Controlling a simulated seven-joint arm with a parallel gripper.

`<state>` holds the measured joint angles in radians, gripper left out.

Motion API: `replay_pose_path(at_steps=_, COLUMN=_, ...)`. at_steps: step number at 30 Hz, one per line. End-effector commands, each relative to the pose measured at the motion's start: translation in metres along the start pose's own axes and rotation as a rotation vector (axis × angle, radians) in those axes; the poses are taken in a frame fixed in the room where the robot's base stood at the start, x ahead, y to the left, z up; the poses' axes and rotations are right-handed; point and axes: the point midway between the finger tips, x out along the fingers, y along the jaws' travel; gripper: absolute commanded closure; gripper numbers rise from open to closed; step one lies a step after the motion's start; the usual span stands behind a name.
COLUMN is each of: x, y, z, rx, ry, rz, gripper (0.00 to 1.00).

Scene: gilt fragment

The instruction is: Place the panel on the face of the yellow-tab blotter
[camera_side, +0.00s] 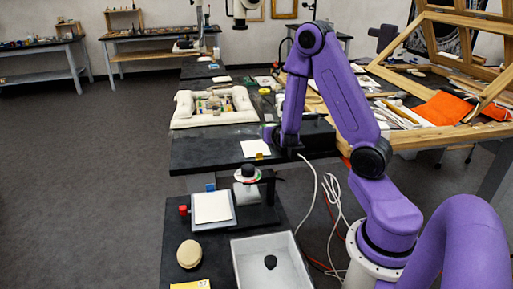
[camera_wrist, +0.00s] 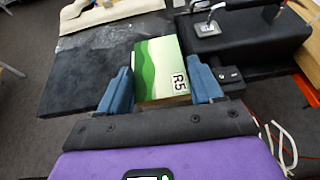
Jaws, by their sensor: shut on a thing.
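My gripper (camera_wrist: 160,82) has blue fingers on both sides of a green-and-white panel (camera_wrist: 155,62) marked R5, and is shut on it. The panel's near edge is brown. Dark tabletop shows around it in the wrist view. In the side view my gripper (camera_side: 271,133) is at the dark bench in the middle. Just below it is a pale square (camera_side: 254,147) with a small yellow piece at its lower edge. I cannot tell whether this is the yellow-tab blotter or the panel's other side. The panel's green face does not show in the side view.
A pale pad (camera_side: 212,208) with a blue tab lies on the front bench, beside a red knob (camera_side: 183,211). A grey tray (camera_side: 242,258) holds a dark round thing. A white padded frame (camera_side: 186,119) lies behind. A black box (camera_wrist: 260,42) stands right of the panel.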

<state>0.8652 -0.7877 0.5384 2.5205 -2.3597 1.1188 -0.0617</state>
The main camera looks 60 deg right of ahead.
Motion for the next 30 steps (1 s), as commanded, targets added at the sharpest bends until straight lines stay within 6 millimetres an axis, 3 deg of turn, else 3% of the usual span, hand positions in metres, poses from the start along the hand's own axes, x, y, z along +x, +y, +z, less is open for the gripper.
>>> replay_pose_path(at_steps=12, x=0.083, y=0.022, z=-0.004, rx=0.001, ry=-0.001, rz=-0.001, gripper=0.65)
replay_pose_path(at_steps=18, x=0.115, y=0.029, z=-0.024, rx=-0.001, ry=0.002, rz=-0.002, gripper=0.65)
replay_pose_path(at_steps=30, x=0.147, y=0.036, z=-0.042, rx=-0.001, ry=0.0, rz=-0.001, gripper=0.65)
